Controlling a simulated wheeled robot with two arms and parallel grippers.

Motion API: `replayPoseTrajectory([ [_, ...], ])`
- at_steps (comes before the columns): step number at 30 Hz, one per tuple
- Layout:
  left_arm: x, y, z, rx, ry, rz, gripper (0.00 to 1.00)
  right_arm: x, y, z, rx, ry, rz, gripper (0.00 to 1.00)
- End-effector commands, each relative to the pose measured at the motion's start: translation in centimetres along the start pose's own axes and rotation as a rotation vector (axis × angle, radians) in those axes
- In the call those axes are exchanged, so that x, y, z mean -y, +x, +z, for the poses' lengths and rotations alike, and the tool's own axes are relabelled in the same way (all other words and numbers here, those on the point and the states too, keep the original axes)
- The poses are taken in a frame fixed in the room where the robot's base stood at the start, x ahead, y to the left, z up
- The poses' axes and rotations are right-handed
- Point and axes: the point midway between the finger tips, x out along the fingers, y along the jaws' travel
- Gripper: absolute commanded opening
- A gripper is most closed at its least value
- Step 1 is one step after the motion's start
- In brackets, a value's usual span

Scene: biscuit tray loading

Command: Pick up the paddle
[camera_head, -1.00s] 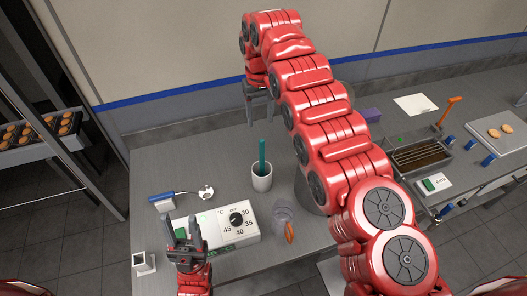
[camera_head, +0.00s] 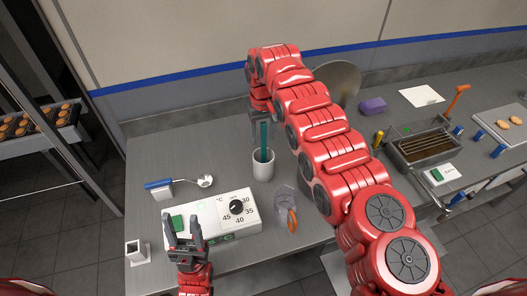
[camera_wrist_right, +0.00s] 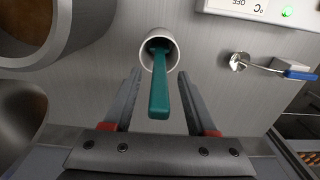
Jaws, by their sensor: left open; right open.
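The teal paddle (camera_head: 264,140) stands upright in a white cup (camera_head: 263,172) on the counter; its lower end is hidden inside the cup. My right gripper (camera_head: 262,118) is open at the paddle's upper end. In the right wrist view, the paddle (camera_wrist_right: 159,88) lies between the two spread fingers of the right gripper (camera_wrist_right: 159,73), with a gap visible on both sides. The cup (camera_wrist_right: 172,38) is beyond the fingertips. My left gripper (camera_head: 184,232) is open and empty in front of the control box.
A control box with a dial (camera_head: 237,207) stands at the front. A blue-handled ladle (camera_head: 205,181) lies at the left, and a clear jug (camera_head: 284,203) stands right of the box. My right arm hides part of a large pan (camera_head: 338,80).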

Motion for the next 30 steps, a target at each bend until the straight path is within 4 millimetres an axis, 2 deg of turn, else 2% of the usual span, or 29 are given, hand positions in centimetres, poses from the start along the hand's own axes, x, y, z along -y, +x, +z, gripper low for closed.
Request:
replayPoseTrajectory([
  [4,0.0,0.0,0.0,0.0,0.0,0.0,0.5,-0.1,2.5,0.2,0.009,0.001,-0.001,0.57],
  [11,0.0,0.0,0.0,0.0,0.0,0.0,0.5,-0.1,2.8,0.1,0.004,0.001,0.0,0.57],
  [21,0.0,0.0,0.0,0.0,0.0,0.0,0.5,-0.1,2.7,0.1,0.004,0.001,0.0,0.0],
  [30,0.0,0.0,0.0,0.0,0.0,0.0,0.5,-0.1,2.7,0.1,0.004,0.0,0.0,0.0],
])
